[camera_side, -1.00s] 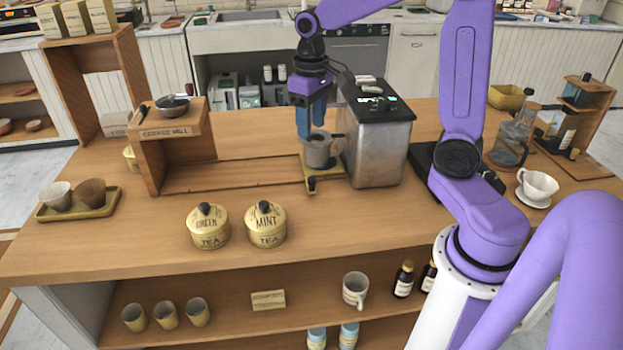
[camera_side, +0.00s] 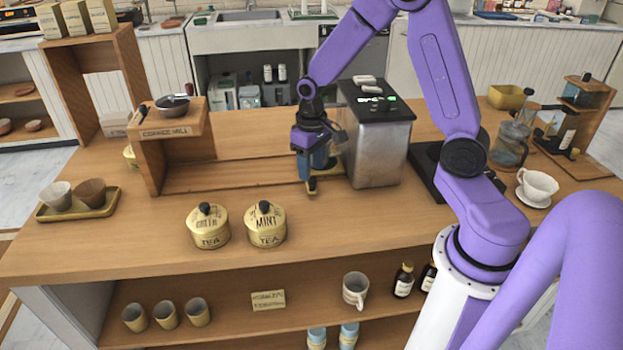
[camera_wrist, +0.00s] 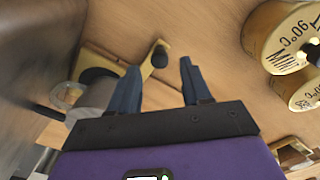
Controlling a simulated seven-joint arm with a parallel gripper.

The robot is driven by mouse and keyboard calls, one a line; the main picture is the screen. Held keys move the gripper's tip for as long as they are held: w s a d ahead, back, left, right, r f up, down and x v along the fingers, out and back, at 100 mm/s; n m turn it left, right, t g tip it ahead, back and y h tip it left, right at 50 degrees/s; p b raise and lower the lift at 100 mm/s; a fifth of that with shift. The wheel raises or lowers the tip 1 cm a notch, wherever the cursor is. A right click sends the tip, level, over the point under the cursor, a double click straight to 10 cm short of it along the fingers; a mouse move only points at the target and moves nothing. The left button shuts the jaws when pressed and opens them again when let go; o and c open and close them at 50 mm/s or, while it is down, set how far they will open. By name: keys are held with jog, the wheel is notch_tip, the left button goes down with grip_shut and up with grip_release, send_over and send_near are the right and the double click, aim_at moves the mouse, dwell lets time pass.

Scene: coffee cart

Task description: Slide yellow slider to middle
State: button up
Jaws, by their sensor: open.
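The yellow slider (camera_side: 311,191) is a yellow plate with a black knob at its front, at the right end of the wooden track, beside the metal machine. The slider also shows in the wrist view (camera_wrist: 146,66), where its black knob lies just beyond and between my fingertips. A grey cup is on the slider. My gripper hides most of it in the side view, and part of it shows at the left in the wrist view (camera_wrist: 92,97). My gripper (camera_side: 308,173) points down, low over the slider's front. In the wrist view its blue fingers (camera_wrist: 159,66) are apart with nothing between them.
The metal machine (camera_side: 378,150) stands close on the right. The wooden track (camera_side: 230,175) runs clear leftward to the coffee mill stand (camera_side: 150,165). Two tea tins (camera_side: 209,229) (camera_side: 266,226) stand in front of the track. A tray (camera_side: 108,205) with cups is at far left.

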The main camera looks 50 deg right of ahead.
aim_at(312, 178)
jog(key=shift+f, duration=2.2)
grip_shut()
